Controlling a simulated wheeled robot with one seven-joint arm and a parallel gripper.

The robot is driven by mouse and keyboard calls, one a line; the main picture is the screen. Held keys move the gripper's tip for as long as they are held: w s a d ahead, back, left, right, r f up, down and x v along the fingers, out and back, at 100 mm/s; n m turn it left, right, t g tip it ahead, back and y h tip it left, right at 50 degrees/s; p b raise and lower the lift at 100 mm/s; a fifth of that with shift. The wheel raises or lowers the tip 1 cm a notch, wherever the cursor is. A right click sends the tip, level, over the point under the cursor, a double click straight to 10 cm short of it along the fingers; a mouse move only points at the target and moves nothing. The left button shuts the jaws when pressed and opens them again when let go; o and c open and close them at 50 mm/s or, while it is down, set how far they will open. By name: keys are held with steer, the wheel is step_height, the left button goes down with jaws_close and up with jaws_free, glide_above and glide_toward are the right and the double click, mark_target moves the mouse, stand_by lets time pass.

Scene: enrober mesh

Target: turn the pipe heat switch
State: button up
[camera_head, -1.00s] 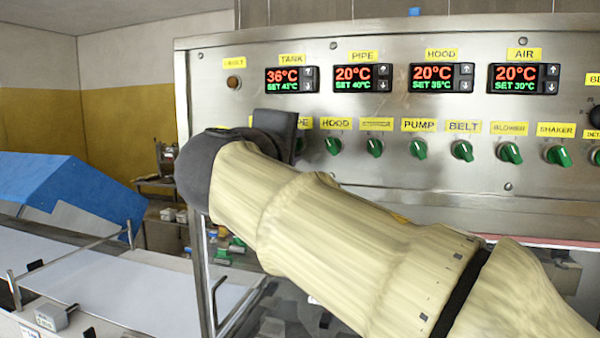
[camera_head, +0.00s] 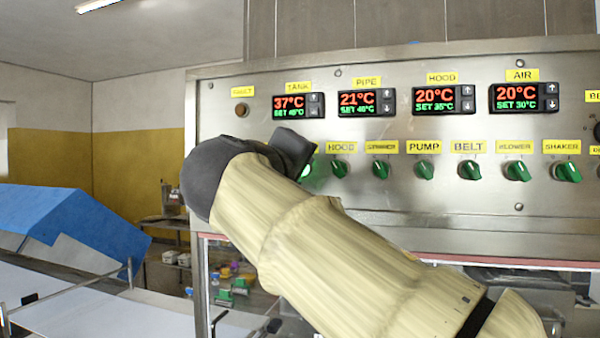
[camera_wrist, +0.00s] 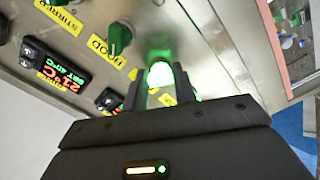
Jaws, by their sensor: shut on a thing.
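The pipe heat switch (camera_wrist: 160,75) is a green knob, lit bright green, beside the HOOD knob in the wrist view. My gripper (camera_wrist: 160,92) is shut on it, with one dark finger on each side. In the head view only a glowing green edge of the switch (camera_head: 309,172) shows past my dark gripper body, and its own label is hidden. The pipe display (camera_head: 366,103) above reads 21°C in red, with a green set value below.
The steel control panel (camera_head: 400,215) carries a row of green knobs to the right: HOOD (camera_head: 339,169), PUMP (camera_head: 425,171), BELT (camera_head: 470,169) and others. The tank display (camera_head: 298,106) reads 37°C. A blue cover (camera_head: 70,225) stands at left.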

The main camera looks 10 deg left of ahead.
steer(key=shift+f, duration=0.2)
steer(key=o, duration=1)
steer(key=shift+r, duration=0.15)
steer(key=s+a+b, duration=0.1)
steer(key=s, duration=1.6)
steer(key=shift+s+a+b, duration=0.2)
steer(key=shift+b, duration=0.15)
